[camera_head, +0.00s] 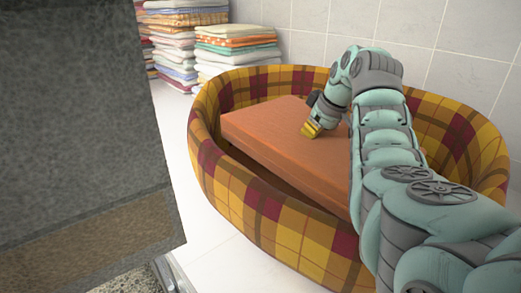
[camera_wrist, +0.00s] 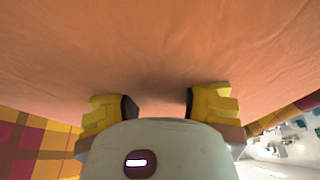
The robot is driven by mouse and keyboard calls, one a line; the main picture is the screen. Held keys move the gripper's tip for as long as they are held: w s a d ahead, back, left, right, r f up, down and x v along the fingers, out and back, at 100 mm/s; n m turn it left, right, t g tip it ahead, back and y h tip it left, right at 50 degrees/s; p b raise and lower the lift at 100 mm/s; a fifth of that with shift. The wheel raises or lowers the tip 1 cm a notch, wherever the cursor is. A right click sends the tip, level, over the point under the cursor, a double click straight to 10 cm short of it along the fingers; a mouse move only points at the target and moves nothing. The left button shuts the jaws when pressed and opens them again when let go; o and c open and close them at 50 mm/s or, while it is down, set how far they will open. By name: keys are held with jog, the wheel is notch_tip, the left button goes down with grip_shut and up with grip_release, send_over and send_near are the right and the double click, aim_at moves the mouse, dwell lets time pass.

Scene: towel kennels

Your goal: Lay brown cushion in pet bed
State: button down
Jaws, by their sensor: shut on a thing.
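The brown cushion (camera_head: 285,140), a thick orange-brown slab, is inside the plaid pet bed (camera_head: 270,208). It is tilted, with its left and front side face showing above a dark gap along the bed's inner wall. My gripper (camera_head: 309,130) reaches down onto the cushion's top. In the wrist view the cushion (camera_wrist: 160,40) fills most of the picture, and my two yellow fingers (camera_wrist: 158,106) press against it with a fold of it between them. My arm hides the cushion's right part. I cannot tell whether its underside touches the bed floor.
Stacks of folded towels (camera_head: 238,48) stand on the floor behind the bed, against the tiled wall (camera_head: 430,30). A large grey block (camera_head: 80,130) fills the left foreground. White floor (camera_head: 180,130) is clear between it and the bed.

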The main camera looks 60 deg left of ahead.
aim_at(321, 133)
notch_tip(321, 133, down, 4)
jog(key=shift+s+a+f+p, duration=0.1)
jog(key=shift+s+f+p, duration=0.05)
jog(key=shift+p, duration=0.6)
jog(key=c, duration=0.6)
grip_release()
jog(key=shift+d+r, duration=0.2)
jog(key=shift+r, duration=0.2)
jog(key=p+v, duration=0.1)
jog(key=v, duration=0.8)
jog(key=shift+a+p, duration=0.15)
jog(key=shift+p, duration=0.2)
jog(key=shift+p+v, duration=0.75)
jog(key=shift+v, duration=0.35)
